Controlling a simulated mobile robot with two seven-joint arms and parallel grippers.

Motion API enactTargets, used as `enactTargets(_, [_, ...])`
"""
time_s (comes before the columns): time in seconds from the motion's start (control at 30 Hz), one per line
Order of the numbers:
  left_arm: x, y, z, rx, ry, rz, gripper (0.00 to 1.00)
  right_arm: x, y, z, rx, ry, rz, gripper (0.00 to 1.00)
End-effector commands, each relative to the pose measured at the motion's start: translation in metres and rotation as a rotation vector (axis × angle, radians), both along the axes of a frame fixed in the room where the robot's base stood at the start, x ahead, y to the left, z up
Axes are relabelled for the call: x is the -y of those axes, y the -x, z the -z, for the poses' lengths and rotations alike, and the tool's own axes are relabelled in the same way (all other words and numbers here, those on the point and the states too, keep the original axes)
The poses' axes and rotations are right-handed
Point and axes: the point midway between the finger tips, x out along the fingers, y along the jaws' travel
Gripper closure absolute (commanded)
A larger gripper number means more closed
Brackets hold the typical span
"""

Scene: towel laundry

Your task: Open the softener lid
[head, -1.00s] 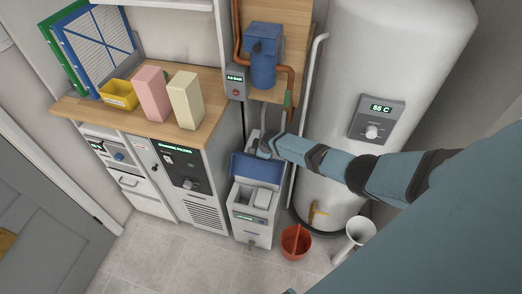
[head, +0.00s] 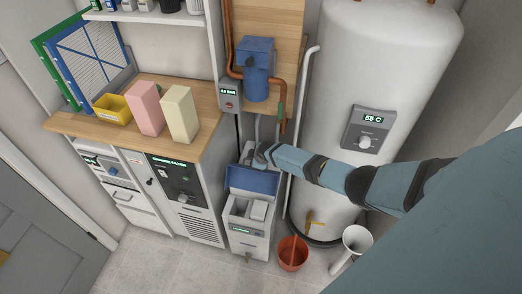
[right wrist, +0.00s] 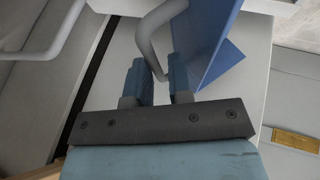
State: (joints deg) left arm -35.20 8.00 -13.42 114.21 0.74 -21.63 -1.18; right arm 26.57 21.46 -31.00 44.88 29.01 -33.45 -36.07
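The softener (head: 249,243) is a pale grey cabinet on the floor. Its blue lid (head: 253,181) stands raised at the back, and the cabinet's open top shows a lighter block inside. My right arm reaches in from the right, and my right gripper (head: 259,156) is just behind the raised lid, partly hidden. In the right wrist view, my right gripper (right wrist: 160,82) has its fingers apart, with the blue lid (right wrist: 207,38) beside the right finger. A grey curved pipe (right wrist: 149,38) shows between and beyond the fingers. My left gripper is not in view.
A red bucket (head: 293,254) and a white funnel-like container (head: 355,240) stand right of the softener. A white tank (head: 385,60) rises behind my arm. A wooden counter (head: 205,86) is at left, and a blue filter housing (head: 257,84) hangs above. Floor in front is clear.

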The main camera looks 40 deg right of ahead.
Motion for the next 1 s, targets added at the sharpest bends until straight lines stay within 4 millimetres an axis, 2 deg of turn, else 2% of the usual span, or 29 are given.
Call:
enactTargets(0.03, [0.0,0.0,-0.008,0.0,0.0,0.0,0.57,0.001,0.005,-0.01,0.001,0.002,-0.001,0.8])
enactTargets(0.2, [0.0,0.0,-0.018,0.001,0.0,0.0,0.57,0.0,0.023,-0.039,0.001,0.002,-0.002,0.8])
enactTargets(0.5, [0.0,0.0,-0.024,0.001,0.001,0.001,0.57,-0.001,0.051,-0.087,0.001,0.001,-0.001,0.8])
enactTargets(0.7, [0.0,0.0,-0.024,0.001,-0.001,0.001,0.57,-0.001,0.061,-0.103,0.001,0.0,0.001,0.8])
enactTargets(1.0, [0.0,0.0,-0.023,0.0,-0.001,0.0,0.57,-0.001,0.063,-0.106,0.001,0.0,0.001,0.8])
